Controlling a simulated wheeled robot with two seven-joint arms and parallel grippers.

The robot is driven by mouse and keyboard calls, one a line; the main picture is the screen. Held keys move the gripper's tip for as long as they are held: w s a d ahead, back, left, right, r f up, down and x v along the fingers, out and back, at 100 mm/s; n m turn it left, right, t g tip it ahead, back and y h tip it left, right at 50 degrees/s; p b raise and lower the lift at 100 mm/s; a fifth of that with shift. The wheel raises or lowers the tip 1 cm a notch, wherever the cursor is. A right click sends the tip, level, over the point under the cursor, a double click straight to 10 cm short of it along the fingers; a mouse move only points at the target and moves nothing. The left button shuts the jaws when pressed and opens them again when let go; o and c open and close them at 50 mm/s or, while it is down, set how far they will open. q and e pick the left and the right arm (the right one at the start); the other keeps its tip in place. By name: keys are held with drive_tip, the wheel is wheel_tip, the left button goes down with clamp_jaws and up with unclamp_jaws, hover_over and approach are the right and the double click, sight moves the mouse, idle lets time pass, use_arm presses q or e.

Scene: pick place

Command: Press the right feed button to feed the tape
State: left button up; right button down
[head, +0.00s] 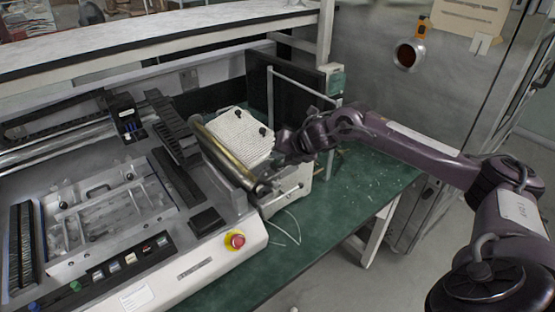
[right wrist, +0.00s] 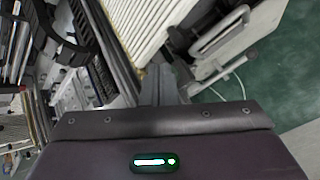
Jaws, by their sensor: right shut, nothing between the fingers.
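My right gripper (head: 268,172) is at the right end of the machine, beside the white ribbed unit (head: 240,135) with its brass-coloured roller (head: 222,150). In the right wrist view its grey fingers (right wrist: 157,85) are together with nothing between them. The fingertips are close to the end of the ribbed unit (right wrist: 150,25); I cannot tell whether they touch it. I cannot make out the right feed button or the tape for certain; the gripper and forearm cover part of that area. My left gripper is not in view.
The machine's front panel (head: 185,268) carries a red emergency knob (head: 235,240) and several small buttons. A white-topped shelf (head: 150,40) runs above the back. Green table surface (head: 330,205) is clear to the right, with a thin white cable near the machine.

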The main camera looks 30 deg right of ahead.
drive_tip(key=shift+f, duration=0.25)
drive_tip(key=shift+r, duration=0.1)
drive_tip(key=shift+r+p, duration=0.35)
drive_tip(key=shift+r, duration=0.25)
wheel_tip(320, 180, up, 6)
drive_tip(key=p, duration=0.4)
idle(0.5)
idle(0.4)
